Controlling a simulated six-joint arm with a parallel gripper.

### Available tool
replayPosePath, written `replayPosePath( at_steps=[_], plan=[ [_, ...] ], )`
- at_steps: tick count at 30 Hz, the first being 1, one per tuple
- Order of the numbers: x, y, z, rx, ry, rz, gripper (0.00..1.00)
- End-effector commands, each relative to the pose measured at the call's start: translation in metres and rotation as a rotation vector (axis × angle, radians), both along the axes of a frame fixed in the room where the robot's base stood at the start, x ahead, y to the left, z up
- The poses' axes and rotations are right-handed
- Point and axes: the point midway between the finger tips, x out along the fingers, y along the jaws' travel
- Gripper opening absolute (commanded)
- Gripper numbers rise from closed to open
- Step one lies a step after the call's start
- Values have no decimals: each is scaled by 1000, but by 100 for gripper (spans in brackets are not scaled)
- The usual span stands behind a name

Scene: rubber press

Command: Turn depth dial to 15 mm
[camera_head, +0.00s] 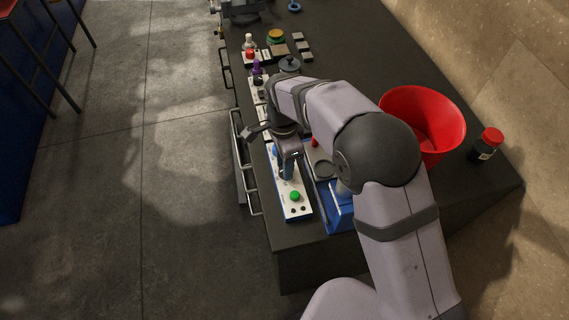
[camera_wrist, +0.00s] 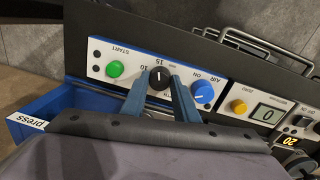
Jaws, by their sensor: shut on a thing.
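The depth dial (camera_wrist: 160,78) is a black round knob on the white control panel (camera_wrist: 128,49), with the marks 10 and 15 by its rim. My gripper (camera_wrist: 158,88) has its two blue fingers on either side of the dial and is shut on it. A pale line shows on the knob; it looks close to the 15 mark, but its exact setting is hard to read. In the head view my gripper (camera_head: 287,168) points down at the panel (camera_head: 279,198), and the dial is hidden there.
A green START button (camera_wrist: 115,69) and a blue AIR knob (camera_wrist: 203,91) flank the dial. A display with a yellow button (camera_wrist: 238,106) is to the right. A red bucket (camera_head: 440,120) and red-capped bottle (camera_head: 487,146) stand farther right.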

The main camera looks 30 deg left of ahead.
Motion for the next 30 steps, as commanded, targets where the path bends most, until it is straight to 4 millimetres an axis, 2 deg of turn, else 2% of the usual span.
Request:
replayPosePath(
  at_steps=[8, 9, 11, 23, 30],
  plan=[
    [2, 1, 2, 3, -6, 1, 5],
    [2, 1, 2, 3, -6, 1, 34],
    [2, 1, 2, 3, -5, 1, 46],
    [1, 1, 5, 2, -2, 2, 46],
    [3, 3, 31, 5, -5, 2, 46]
  ],
)
